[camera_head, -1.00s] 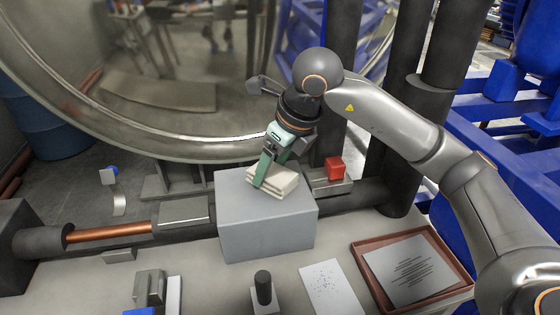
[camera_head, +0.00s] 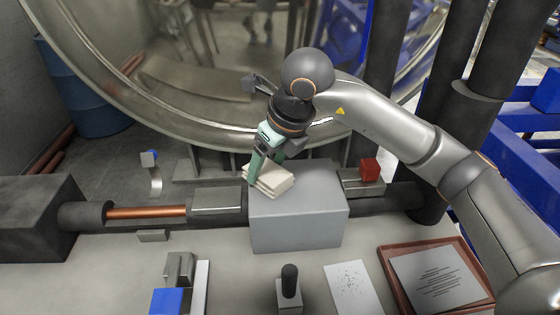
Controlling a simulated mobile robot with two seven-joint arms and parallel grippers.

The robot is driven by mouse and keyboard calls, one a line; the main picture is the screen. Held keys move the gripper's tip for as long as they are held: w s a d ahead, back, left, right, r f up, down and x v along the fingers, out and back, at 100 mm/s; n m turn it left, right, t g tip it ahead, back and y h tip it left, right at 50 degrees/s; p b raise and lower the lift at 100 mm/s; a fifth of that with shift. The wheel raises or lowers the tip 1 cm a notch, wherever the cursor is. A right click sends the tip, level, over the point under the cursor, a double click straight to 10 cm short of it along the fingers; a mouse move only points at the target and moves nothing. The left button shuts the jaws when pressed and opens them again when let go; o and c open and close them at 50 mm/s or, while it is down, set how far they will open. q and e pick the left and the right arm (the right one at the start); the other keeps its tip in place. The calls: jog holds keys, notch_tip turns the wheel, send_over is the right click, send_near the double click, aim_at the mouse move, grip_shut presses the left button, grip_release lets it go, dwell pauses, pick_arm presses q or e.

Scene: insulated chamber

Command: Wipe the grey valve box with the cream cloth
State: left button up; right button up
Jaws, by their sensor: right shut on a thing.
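The grey valve box (camera_head: 298,224) stands in the middle of the bench. The cream cloth (camera_head: 274,182), a folded stack, is at the top left part of the box and appears to touch its top face. My right gripper (camera_head: 256,174) points down and is shut on the cloth. One finger shows on the cloth's left side; the other is mostly hidden. My left gripper is not in view.
A copper pipe (camera_head: 147,212) runs left of the box. A red block (camera_head: 369,169) is behind it to the right. A large metal disc (camera_head: 150,110) stands behind.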

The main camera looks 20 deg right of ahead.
jog(key=shift+w+a+r, duration=0.1)
jog(key=shift+w+a, duration=0.05)
jog(key=shift+a, duration=0.35)
jog(key=shift+r+p, duration=1.85)
jog(key=shift+r, duration=1.15)
notch_tip(320, 180, up, 3)
jog(key=shift+p, duration=0.9)
